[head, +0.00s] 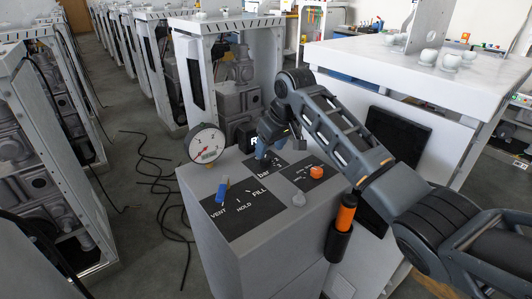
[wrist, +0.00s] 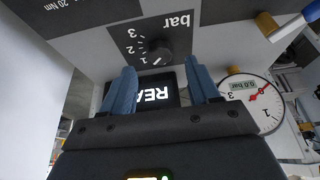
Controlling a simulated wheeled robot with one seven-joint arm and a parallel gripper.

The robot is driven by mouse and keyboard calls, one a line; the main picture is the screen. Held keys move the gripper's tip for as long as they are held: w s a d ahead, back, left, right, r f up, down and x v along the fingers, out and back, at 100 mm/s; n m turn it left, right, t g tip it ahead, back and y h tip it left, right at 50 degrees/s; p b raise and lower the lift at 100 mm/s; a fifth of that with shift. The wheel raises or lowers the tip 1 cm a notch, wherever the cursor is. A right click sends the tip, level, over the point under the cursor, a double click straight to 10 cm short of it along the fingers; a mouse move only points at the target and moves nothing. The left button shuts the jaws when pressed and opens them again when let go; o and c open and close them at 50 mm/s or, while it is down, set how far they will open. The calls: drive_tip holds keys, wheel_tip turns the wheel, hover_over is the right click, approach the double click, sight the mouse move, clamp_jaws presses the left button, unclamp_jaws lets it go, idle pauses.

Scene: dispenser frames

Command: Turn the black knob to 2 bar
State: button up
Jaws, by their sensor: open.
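The black knob (wrist: 152,50) sits on its dark panel in the wrist view, beside a white scale marked 1, 2, 3 and "bar". A short white mark shows on the knob's side near the 1. My gripper (wrist: 161,78) is open, its two blue fingers apart, pointing toward the knob with nothing between them. I cannot tell that they touch it. In the head view my gripper (head: 264,155) is over the bar panel (head: 264,174) and hides the knob. The pressure gauge (head: 206,144) has a red needle; in the wrist view the gauge (wrist: 250,102) display seems to read 0.0 bar.
A blue lever (head: 222,190) stands on the VENT/HOLD/FILL panel (head: 247,212). An orange-handled tool (head: 346,212) sits in a black holder at the cabinet's side. A lit display (wrist: 155,95) lies beyond my fingers.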

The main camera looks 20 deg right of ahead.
sight(265, 158)
drive_tip(key=shift+x, duration=2.1)
drive_tip(key=c, duration=1)
drive_tip(key=shift+c, duration=0.2)
drive_tip(key=shift+a+m+p, duration=0.1)
drive_tip(key=shift+m+p, duration=0.2)
drive_tip(key=shift+p, duration=0.15)
drive_tip(key=m+h+p, duration=0.1)
drive_tip(key=m+p, duration=0.1)
drive_tip(key=shift+a+r+m, duration=0.1)
drive_tip(key=shift+a+m, duration=0.05)
drive_tip(key=shift+m, duration=0.25)
drive_tip(key=m+h+p, duration=0.1)
drive_tip(key=m, duration=0.2)
drive_tip(key=shift+a+h, duration=0.1)
drive_tip(key=shift+h, duration=0.2)
drive_tip(key=shift+m+h, duration=0.4)
drive_tip(key=shift+m, duration=0.7)
